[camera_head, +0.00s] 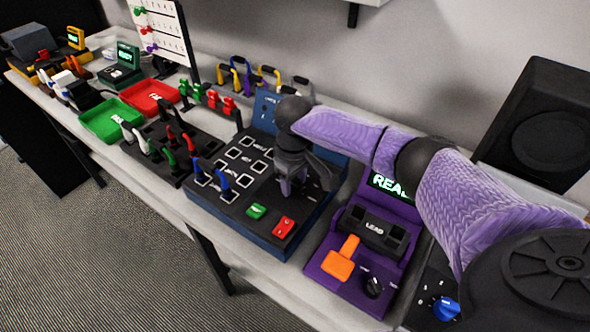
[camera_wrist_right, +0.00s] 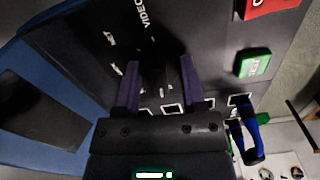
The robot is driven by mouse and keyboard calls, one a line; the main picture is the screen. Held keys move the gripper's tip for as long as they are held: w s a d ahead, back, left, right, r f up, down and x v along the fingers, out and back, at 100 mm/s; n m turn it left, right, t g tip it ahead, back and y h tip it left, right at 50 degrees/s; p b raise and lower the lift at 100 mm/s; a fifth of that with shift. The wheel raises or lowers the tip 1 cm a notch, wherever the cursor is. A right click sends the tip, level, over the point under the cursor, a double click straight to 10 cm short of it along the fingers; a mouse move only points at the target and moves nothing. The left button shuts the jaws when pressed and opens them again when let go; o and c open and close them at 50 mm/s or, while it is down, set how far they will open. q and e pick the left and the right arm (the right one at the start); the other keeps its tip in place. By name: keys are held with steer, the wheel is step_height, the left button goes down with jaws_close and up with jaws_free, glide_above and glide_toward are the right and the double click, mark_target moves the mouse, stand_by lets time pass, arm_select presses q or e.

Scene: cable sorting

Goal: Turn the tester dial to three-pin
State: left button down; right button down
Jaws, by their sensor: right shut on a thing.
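The blue-edged tester (camera_head: 240,213) stands in the middle of the bench, with a black top, rows of white-framed squares, a green button (camera_head: 256,211) and a red button (camera_head: 283,227). My right gripper (camera_head: 291,187) reaches down onto its right part. In the right wrist view the gripper (camera_wrist_right: 158,80) has its purple fingers on either side of a dark dial (camera_wrist_right: 155,72), shut on it. Small white labels, one reading VIDEO, lie around the dial. The dial's pointer is too dark to read. My left gripper is not in view.
A purple tester (camera_head: 330,262) with an orange lever (camera_head: 342,259) and black knob (camera_head: 373,287) stands close on the right. A blue knob (camera_head: 446,308) is beyond it. Blue plugs (camera_head: 221,178), a cable rack, and green (camera_head: 108,120) and red (camera_head: 150,96) trays are to the left.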

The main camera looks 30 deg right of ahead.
steer(key=m+p, duration=0.2)
steer(key=p, duration=0.1)
steer(key=shift+r+m, duration=0.3)
steer(key=shift+f+m+p, duration=0.1)
steer(key=shift+m+p, duration=1)
steer(key=shift+p, duration=0.15)
steer(key=shift+f+m+p, duration=0.1)
steer(key=shift+m+p, duration=0.55)
steer(key=shift+m, duration=0.65)
steer(key=shift+c, duration=2)
jaws_free()
steer(key=shift+o, duration=1.1)
steer(key=shift+f, duration=0.1)
